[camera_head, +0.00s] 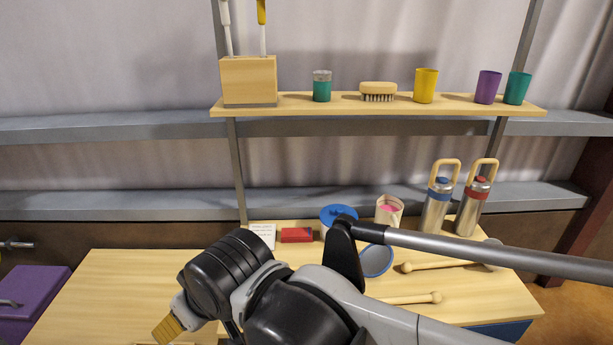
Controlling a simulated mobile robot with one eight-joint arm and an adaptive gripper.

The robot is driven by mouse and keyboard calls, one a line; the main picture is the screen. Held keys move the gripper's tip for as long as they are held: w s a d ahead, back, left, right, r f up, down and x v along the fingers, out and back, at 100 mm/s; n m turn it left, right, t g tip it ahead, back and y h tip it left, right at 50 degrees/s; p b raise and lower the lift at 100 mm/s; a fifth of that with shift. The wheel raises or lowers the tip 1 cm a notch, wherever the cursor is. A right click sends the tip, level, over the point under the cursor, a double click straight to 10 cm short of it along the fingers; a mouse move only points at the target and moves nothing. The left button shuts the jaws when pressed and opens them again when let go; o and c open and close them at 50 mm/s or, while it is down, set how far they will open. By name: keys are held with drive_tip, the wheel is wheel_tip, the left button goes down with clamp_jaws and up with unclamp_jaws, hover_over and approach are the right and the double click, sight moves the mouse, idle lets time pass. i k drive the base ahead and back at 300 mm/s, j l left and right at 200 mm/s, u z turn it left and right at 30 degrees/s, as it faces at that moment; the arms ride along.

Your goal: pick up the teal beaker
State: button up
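A teal beaker (516,89) stands upright at the right end of the wooden upper shelf, close beside a purple beaker (488,87). A yellow beaker (425,86) stands further left on the same shelf. A green jar with a greyish, see-through upper part (322,87) stands left of the brush. My gripper (170,328) shows only in part at the lower left, low over the table and far from the teal beaker. Its fingertips are mostly cut off or hidden, so I cannot tell whether it is open or holds anything.
A wooden block with upright handles (248,80) and a brush (378,91) share the upper shelf (455,107). Two flasks (437,207) (468,210), a pink-filled cup (389,211), a blue-lidded pot and wooden sticks crowd the table's right. The table's left (120,290) is clear.

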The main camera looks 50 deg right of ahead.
sight(518, 83)
drive_tip(key=z, duration=3)
